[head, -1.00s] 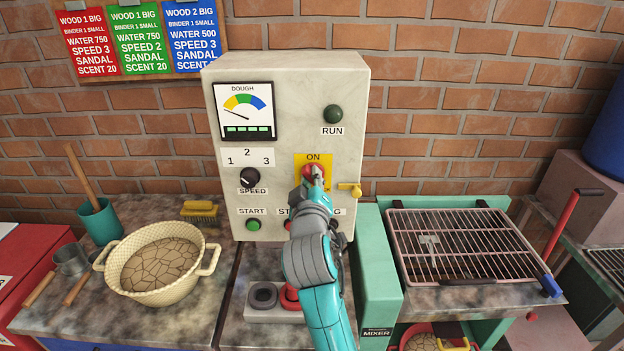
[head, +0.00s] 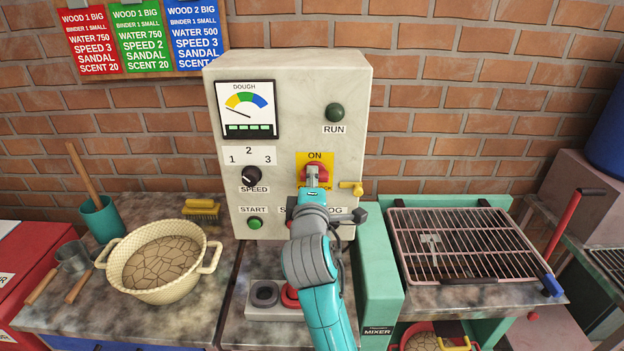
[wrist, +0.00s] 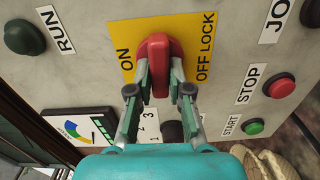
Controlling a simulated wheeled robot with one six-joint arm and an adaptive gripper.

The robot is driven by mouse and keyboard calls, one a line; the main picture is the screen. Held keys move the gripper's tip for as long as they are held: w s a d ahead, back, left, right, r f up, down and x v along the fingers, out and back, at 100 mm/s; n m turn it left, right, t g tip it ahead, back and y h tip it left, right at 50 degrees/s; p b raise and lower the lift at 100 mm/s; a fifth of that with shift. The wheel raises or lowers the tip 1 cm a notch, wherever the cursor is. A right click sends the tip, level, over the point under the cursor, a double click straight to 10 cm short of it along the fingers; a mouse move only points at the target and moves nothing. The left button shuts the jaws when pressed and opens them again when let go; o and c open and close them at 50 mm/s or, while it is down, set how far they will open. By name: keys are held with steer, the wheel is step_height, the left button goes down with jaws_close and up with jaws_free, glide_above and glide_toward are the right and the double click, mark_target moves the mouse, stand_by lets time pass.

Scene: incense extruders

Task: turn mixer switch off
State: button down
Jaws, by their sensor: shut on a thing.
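The mixer switch is a red rotary handle (head: 323,168) on a yellow plate (head: 302,159) on the control box front. The plate reads ON at the top; in the head view my gripper covers most of its lower part. In the wrist view the red handle (wrist: 158,62) stands between my two fingertips, with ON on one side and OFF LOCK on the other. The handle lies crosswise to the line between those labels. My gripper (head: 312,178) is shut on the handle, and it also shows in the wrist view (wrist: 159,80).
The grey control box (head: 349,86) also carries a dough gauge (head: 247,110), a dark RUN lamp (head: 335,112), a speed knob (head: 251,175) and a green start button (head: 255,223). A yellow lever (head: 352,188) sticks out just right of the switch. A basin (head: 160,290) stands left.

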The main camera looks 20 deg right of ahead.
steer(key=shift+n, duration=0.4)
steer(key=c, duration=1.1)
jaws_free()
steer(key=v, duration=1.2)
